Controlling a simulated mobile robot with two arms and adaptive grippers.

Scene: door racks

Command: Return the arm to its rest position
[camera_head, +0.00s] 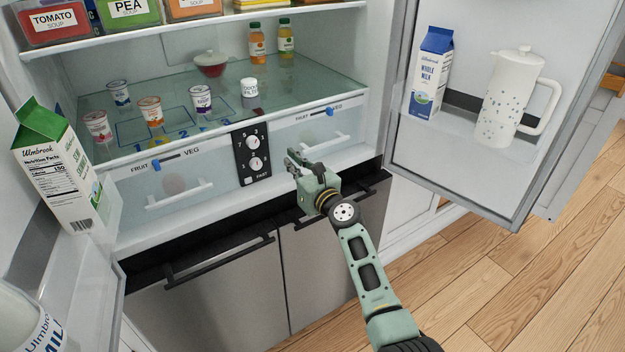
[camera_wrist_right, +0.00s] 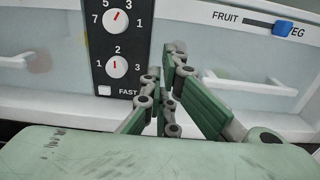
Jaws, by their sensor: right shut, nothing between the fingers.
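My right arm (camera_head: 365,270) reaches up from the lower right in the head view. Its gripper (camera_head: 293,162) is in front of the open fridge, just right of the black control panel (camera_head: 252,152) and near the right drawer. The fingers are shut and empty. In the right wrist view the gripper (camera_wrist_right: 172,95) shows close up, with the control panel (camera_wrist_right: 118,45) and its two dials behind it. I cannot tell whether the fingertips touch the fridge front. My left gripper does not show.
The right fridge door (camera_head: 470,160) stands open, holding a blue milk carton (camera_head: 430,72) and a white pitcher (camera_head: 515,98). A green-topped carton (camera_head: 58,165) is at the left door. Yogurt cups and bottles stand on the glass shelf (camera_head: 300,82). Wooden floor (camera_head: 500,270) is clear at lower right.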

